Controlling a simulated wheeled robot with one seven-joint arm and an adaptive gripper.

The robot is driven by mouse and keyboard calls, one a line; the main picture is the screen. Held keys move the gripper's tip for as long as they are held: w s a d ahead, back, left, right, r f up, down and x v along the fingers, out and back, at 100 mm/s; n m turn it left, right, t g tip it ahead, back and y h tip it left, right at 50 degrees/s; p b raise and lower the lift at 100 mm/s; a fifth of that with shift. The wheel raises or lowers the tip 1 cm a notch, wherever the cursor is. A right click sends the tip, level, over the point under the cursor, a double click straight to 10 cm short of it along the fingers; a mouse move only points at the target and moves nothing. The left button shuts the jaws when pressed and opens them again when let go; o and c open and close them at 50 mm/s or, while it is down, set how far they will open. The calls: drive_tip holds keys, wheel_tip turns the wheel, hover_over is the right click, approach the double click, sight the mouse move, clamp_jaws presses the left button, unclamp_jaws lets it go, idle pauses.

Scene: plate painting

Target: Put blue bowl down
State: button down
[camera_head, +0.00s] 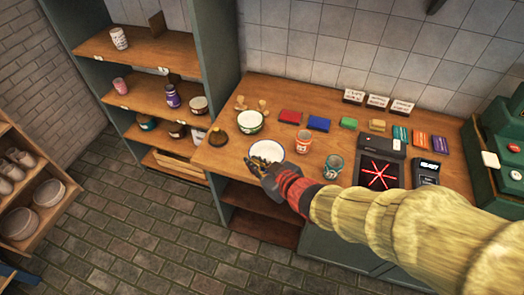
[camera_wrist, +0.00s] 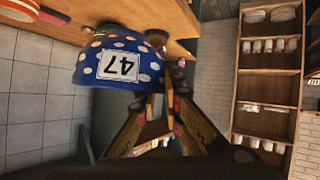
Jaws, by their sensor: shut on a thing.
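The blue bowl (camera_wrist: 118,57) has white dots and a white label reading 47, and it appears upside down in the wrist view. My gripper (camera_wrist: 163,85) is shut on its rim side. In the head view I see the white inside of the bowl (camera_head: 268,149) over the front part of the wooden counter (camera_head: 222,160), with my gripper (camera_head: 258,165) at its front edge. I cannot tell whether the bowl touches the counter. My fingers hide part of the bowl.
A white and green bowl (camera_head: 250,122) stands just behind. An orange-and-white cup (camera_head: 303,141) and a teal cup (camera_head: 333,167) stand to the right, near a black scanner (camera_head: 378,172). Coloured blocks line the back.

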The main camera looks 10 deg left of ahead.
sight(257, 152)
drive_tip(key=w+f, duration=0.1)
drive_tip(key=w, duration=0.1)
drive_tip(key=w+a+f+b, duration=0.1)
drive_tip(key=w, duration=0.1)
drive_tip(key=w+a+f, duration=0.1)
drive_tip(key=w, duration=0.2)
drive_tip(key=shift+a+f+b, duration=0.1)
drive_tip(key=shift+f+b, duration=0.2)
drive_tip(key=w+f, duration=0.1)
drive_tip(key=w+a+f+b, duration=0.1)
drive_tip(key=w+f, duration=0.1)
drive_tip(key=w+f+b, duration=0.1)
drive_tip(key=w+f, duration=0.1)
drive_tip(key=shift+a+f, duration=0.2)
drive_tip(key=shift+a, duration=0.1)
drive_tip(key=shift+w+f, duration=0.1)
drive_tip(key=shift+f, duration=0.15)
drive_tip(key=shift+f+b, duration=0.8)
drive_tip(key=shift+f, duration=0.7)
drive_tip(key=shift+f, duration=0.15)
drive_tip(key=c, duration=1.9)
unclamp_jaws()
